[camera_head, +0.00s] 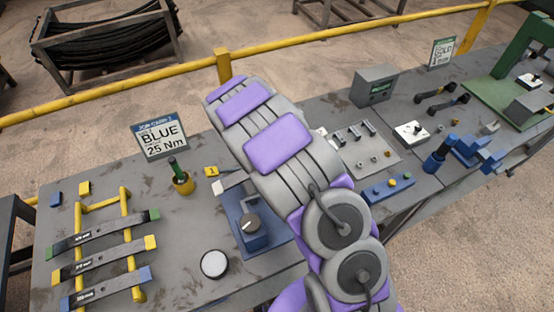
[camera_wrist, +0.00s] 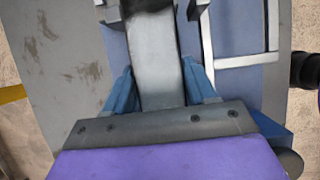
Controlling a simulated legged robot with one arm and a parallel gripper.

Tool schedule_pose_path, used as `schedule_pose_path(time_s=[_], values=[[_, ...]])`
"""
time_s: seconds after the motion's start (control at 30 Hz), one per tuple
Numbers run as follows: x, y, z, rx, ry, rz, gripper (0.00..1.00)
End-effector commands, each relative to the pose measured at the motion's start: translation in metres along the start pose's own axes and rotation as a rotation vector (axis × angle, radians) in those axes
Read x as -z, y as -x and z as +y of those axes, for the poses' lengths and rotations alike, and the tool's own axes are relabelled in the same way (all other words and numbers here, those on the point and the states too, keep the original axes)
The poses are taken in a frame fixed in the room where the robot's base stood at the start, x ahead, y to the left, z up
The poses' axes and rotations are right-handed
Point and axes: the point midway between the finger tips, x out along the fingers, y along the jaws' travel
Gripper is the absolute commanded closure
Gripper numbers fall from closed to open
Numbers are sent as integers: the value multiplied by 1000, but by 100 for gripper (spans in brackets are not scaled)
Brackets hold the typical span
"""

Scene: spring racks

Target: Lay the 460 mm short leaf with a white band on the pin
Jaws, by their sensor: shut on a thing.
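No white band shows on the visible part. Dark upright pieces flank the leaf's far part, and a blue surface lies below; I cannot tell whether the leaf touches either. In the head view my own arm hides the gripper and most of the leaf. I cannot make out the pin.
A yellow rack (camera_head: 138,281) at the left holds three leaves with green, yellow and blue ends. A white-topped disc (camera_head: 214,264) and a yellow cup (camera_head: 183,183) stand nearby. A sign (camera_head: 161,139) reads BLUE 25 Nm.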

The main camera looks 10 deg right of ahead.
Motion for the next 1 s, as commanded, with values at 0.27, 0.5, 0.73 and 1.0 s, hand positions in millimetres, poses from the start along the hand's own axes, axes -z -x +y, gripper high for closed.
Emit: schedule_pose_path(time_s=[0.27, 0.5, 0.73, 1.0], values=[[2, -4, 0, -1, 1, -1, 81], [2, -4, 1, -1, 0, 0, 23], [2, -5, 1, 0, 0, 0, 14], [2, -5, 1, 0, 0, 1, 0]])
